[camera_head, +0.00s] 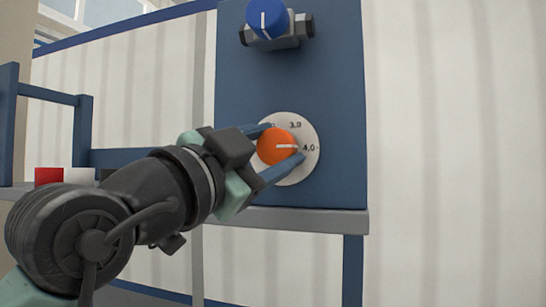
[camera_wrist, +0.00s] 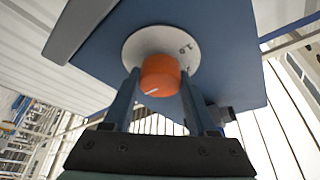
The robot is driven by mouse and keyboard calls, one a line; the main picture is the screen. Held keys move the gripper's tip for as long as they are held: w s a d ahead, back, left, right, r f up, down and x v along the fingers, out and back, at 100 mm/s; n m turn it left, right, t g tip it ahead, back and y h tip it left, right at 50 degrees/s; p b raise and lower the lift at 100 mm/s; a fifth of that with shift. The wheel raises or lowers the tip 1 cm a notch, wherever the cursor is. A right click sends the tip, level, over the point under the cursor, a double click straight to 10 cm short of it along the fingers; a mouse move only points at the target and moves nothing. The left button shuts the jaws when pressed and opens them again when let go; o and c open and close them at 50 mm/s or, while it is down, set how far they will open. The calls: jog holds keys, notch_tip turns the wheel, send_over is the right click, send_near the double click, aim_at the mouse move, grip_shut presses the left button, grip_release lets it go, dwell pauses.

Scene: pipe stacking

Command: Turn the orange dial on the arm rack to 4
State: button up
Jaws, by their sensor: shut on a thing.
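The orange dial (camera_head: 276,147) sits on a white round scale plate (camera_head: 302,169) on a blue panel (camera_head: 335,85). In the head view its white pointer line is nearly level and points right, toward the 4.0 mark. A 3.0 or similar mark shows above it. My gripper (camera_head: 282,149) comes from the lower left with one finger above and one below the dial, shut on it. In the wrist view the dial (camera_wrist: 160,75) sits between my two fingers (camera_wrist: 159,95), with its white line on the front face. Part of the scale is hidden by my fingers.
A blue knob (camera_head: 268,19) on a grey fitting sits higher on the panel. A grey ledge (camera_head: 300,219) runs under the panel. Blue rack bars, a red block (camera_head: 48,177) and a white block (camera_head: 78,176) stand at left. The right side is clear before a pale wall.

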jog(key=shift+m, duration=0.4)
jog(key=o, duration=1.4)
jog(key=shift+c, duration=0.2)
jog(key=shift+f, duration=0.1)
